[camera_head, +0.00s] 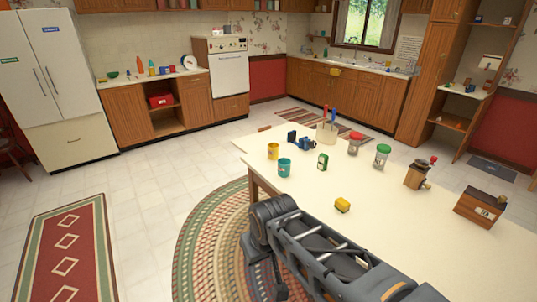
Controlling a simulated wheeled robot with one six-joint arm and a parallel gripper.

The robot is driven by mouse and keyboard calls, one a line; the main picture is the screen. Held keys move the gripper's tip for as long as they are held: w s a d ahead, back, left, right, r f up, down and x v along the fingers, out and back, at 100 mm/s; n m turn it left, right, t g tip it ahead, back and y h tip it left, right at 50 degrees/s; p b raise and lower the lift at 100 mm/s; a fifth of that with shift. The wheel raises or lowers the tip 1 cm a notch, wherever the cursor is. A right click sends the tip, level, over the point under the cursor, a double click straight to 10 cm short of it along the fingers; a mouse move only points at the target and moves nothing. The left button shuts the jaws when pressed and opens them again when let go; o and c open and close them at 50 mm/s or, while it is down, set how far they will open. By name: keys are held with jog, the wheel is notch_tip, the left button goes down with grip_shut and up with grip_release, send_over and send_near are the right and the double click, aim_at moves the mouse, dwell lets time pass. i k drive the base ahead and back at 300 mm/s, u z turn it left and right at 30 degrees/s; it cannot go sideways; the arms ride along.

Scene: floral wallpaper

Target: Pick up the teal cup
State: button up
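The teal cup (284,169) stands upright near the left edge of the cream table (400,215). A yellow cup (273,152) stands just behind it and slightly left. A green box-like item (323,162) stands to its right, apart from it. My arm crosses the bottom of the view, in front of the table's near-left side, and bends down at the left over the round rug. I cannot make out my gripper's fingers; they are not visible in this view. The cup is fully visible and nothing touches it.
Blue items (300,141), a utensil crock (327,133), a red-lidded jar (354,143) and a green-lidded jar (382,156) stand behind. A yellow block (342,205), a wooden grinder (418,174) and a wooden box (480,206) sit nearer and right.

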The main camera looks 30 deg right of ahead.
aim_at(284, 168)
jog(key=i, duration=1.5)
jog(key=z, duration=1.1)
